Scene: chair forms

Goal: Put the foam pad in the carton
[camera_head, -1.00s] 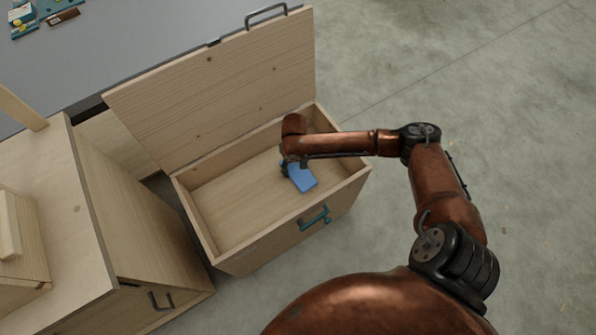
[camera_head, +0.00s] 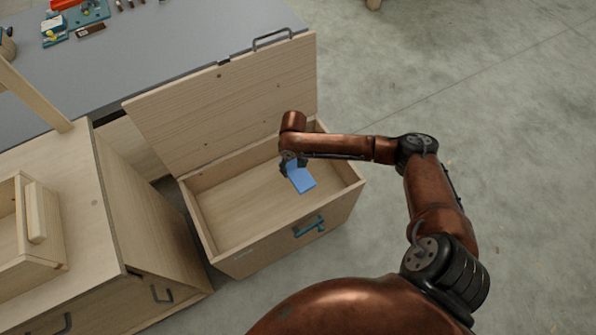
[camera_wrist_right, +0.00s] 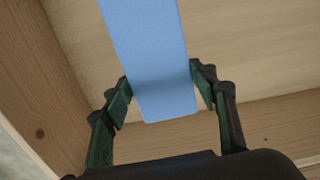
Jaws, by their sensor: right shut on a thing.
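The blue foam pad (camera_head: 301,180) is in my right gripper (camera_head: 292,163), over the inside of an open wooden chest (camera_head: 235,258). In the right wrist view the pad (camera_wrist_right: 152,55) runs between the two dark fingers of the gripper (camera_wrist_right: 165,95), with the chest's floor and walls behind it. From these frames I cannot tell how high the pad is above the floor. I make out no cardboard carton in either view. My left gripper is not in view.
The chest's lid (camera_head: 230,100) stands open at the back. A wooden cabinet (camera_head: 150,220) is at the left, with a small wooden box (camera_head: 50,225) on it. A grey table (camera_head: 160,55) behind holds small items. The concrete floor (camera_head: 520,140) at right is clear.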

